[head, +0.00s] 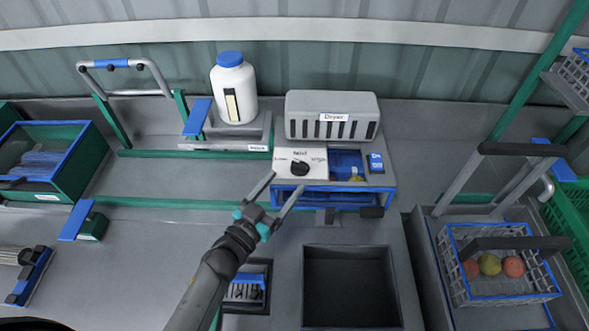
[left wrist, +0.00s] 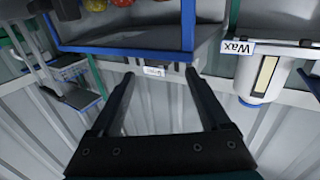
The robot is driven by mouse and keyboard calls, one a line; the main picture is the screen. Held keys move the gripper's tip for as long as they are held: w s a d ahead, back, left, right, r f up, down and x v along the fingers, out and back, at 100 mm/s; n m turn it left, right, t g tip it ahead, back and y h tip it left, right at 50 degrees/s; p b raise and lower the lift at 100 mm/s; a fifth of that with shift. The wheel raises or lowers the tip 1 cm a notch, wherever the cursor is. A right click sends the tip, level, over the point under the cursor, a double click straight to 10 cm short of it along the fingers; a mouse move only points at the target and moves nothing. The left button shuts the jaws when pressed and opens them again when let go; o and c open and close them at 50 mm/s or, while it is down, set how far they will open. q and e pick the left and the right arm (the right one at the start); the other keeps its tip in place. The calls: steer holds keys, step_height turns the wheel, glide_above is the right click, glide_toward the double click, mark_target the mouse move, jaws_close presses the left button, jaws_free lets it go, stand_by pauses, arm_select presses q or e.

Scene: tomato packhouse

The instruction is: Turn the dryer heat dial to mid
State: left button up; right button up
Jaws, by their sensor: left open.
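The dryer (head: 331,116) is a grey hood with a dark vent at the back middle of the bench. Its black heat dial (head: 300,168) sits on a white panel (head: 287,158) at the dryer's front left. The marks are too small for me to tell where the dial points. My left gripper (head: 287,181) is open, its fingertips spread just in front of the panel and near the dial; I cannot tell whether they touch. In the left wrist view its two dark fingers (left wrist: 159,72) are apart with nothing between them, and the dial does not show. My right gripper is not in view.
A blue-lidded wax bottle (head: 233,90) stands left of the dryer. A blue compartment (head: 345,159) adjoins the panel. A dark open bin (head: 350,288) and a brush (head: 244,291) lie nearer. A wire basket (head: 540,262) with tomatoes is at right.

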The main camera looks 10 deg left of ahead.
mark_target(298, 167)
arm_select(q)
steer(key=x, duration=0.5)
steer(key=shift+w+d, duration=0.1)
steer(key=shift+w, duration=0.25)
jaws_close()
stand_by(0.4)
